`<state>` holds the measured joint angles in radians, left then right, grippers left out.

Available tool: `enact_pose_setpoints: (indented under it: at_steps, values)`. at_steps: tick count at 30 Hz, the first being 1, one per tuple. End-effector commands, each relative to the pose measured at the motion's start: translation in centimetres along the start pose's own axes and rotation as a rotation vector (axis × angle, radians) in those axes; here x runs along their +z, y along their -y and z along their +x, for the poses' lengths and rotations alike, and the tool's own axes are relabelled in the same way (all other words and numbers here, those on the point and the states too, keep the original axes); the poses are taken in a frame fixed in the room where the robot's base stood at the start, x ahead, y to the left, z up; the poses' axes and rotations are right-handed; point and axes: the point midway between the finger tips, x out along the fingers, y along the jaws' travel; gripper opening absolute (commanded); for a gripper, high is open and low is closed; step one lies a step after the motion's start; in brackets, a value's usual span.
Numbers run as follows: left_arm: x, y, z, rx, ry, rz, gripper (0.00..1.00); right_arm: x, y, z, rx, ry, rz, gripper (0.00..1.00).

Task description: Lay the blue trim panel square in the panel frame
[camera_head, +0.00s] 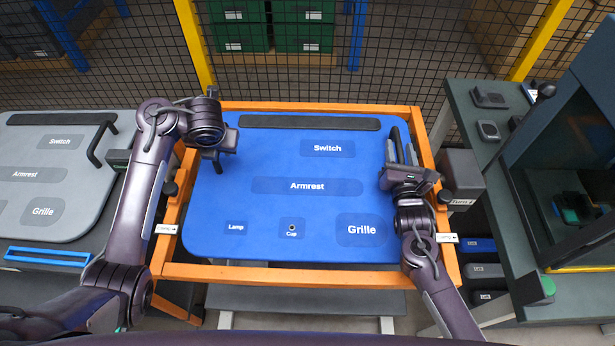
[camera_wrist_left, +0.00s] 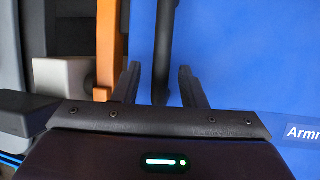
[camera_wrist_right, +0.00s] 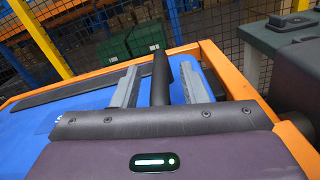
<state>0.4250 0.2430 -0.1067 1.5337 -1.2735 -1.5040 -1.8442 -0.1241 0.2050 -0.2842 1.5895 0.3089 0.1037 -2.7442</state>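The blue trim panel (camera_head: 265,215) lies within the orange panel frame (camera_head: 290,275) in the head view, its edges close to the bars. I cannot tell whether it is fully seated. My left gripper (camera_head: 217,158) is at the panel's left edge. In the left wrist view its fingers (camera_wrist_left: 158,85) stand apart, with a black bar handle (camera_wrist_left: 164,40) between them. My right gripper (camera_head: 399,150) is at the right edge. In the right wrist view its fingers (camera_wrist_right: 160,85) stand either side of the other black handle (camera_wrist_right: 161,75), with gaps showing.
A grey panel (camera_head: 60,185) lies on a table at the left. Clamp knobs (camera_head: 170,188) (camera_head: 445,197) sit on the frame's side bars. A grey box (camera_head: 462,170) stands right of the frame. A dark bench (camera_head: 480,150) and cabinet are further right; mesh fencing (camera_head: 400,60) is behind.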

Motion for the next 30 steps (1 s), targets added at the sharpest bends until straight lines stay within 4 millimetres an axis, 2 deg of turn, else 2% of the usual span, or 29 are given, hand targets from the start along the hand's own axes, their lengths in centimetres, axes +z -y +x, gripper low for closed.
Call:
enact_pose_setpoints:
  at_steps: [1, 9, 19, 23, 30]
  values:
    - [0.2, 0.5, -0.7, -0.011, 0.002, -0.002, 0.38, 0.0, 0.0, 0.0, 0.000, 0.000, 0.000, 0.39]
    - [0.2, 0.4, -3.5, -0.007, 0.005, -0.002, 0.38, 0.0, 0.0, 0.0, 0.000, 0.000, 0.000, 0.39]
    - [-0.1, 0.1, -4.8, -0.001, -0.001, 0.001, 0.38, -0.1, 0.0, -0.5, 0.000, -0.002, -0.001, 0.39]
    - [-0.1, 0.1, -4.8, 0.000, -0.002, 0.001, 0.38, -0.2, 0.1, -2.2, 0.000, -0.004, -0.002, 0.39]
    - [-0.1, 0.1, -4.8, -0.001, -0.001, 0.001, 0.38, -0.2, 0.0, -7.5, 0.002, -0.006, -0.001, 0.39]
